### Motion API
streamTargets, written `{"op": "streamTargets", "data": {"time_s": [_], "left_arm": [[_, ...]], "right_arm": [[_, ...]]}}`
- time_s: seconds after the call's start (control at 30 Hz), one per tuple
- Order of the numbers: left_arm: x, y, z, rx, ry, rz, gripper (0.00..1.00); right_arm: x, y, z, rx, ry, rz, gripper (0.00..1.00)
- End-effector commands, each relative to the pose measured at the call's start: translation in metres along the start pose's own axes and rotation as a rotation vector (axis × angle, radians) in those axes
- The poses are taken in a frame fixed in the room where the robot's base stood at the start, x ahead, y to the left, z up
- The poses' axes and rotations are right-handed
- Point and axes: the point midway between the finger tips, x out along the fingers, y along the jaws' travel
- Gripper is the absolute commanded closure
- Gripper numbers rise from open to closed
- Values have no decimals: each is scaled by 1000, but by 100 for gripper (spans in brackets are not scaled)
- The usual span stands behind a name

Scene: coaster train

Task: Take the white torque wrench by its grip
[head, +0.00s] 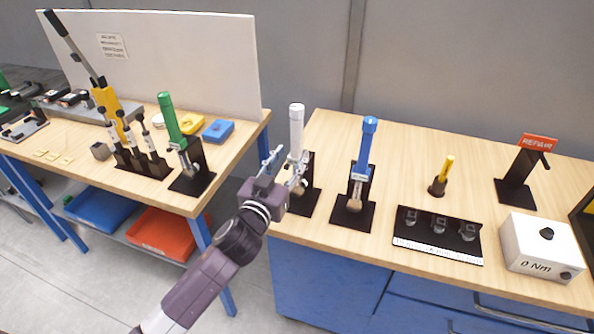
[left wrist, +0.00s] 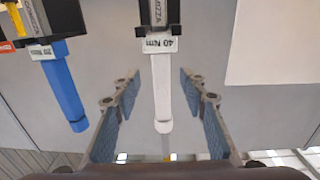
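The white torque wrench (head: 297,128) stands upright in a black stand on the right bench. In the left wrist view its white grip (left wrist: 162,90) shows, with a "40 Nm" label beside it. My left gripper (head: 285,168) is open and empty, in front of the wrench's lower part. In the left wrist view the grip lies between the two spread fingers (left wrist: 160,88), with a gap on each side. I cannot tell how far the fingers are from it in depth. The wrench's lower part is partly hidden by the gripper. My right gripper is not in view.
A blue wrench (head: 367,150) in its own stand is close on the right; it also shows in the left wrist view (left wrist: 66,95). A green wrench (head: 170,120) stands on the left bench. A gap separates the benches. A white 0 Nm box (head: 530,235) sits at right.

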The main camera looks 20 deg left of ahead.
Motion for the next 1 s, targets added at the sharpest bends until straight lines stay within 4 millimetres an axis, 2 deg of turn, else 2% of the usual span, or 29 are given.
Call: {"op": "streamTargets", "data": {"time_s": [0.1,0.23,0.57,0.9,1.0], "left_arm": [[17,-2,-4,2,-1,-2,61],[31,-2,-2,0,-1,-2,61],[36,-1,0,1,-1,-1,61],[36,-2,0,1,-1,-1,97],[36,-2,0,1,-1,-1,100]], "right_arm": [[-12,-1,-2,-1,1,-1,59],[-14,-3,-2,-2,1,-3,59],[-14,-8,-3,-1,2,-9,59],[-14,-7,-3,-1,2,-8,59],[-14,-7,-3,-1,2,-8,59]]}}
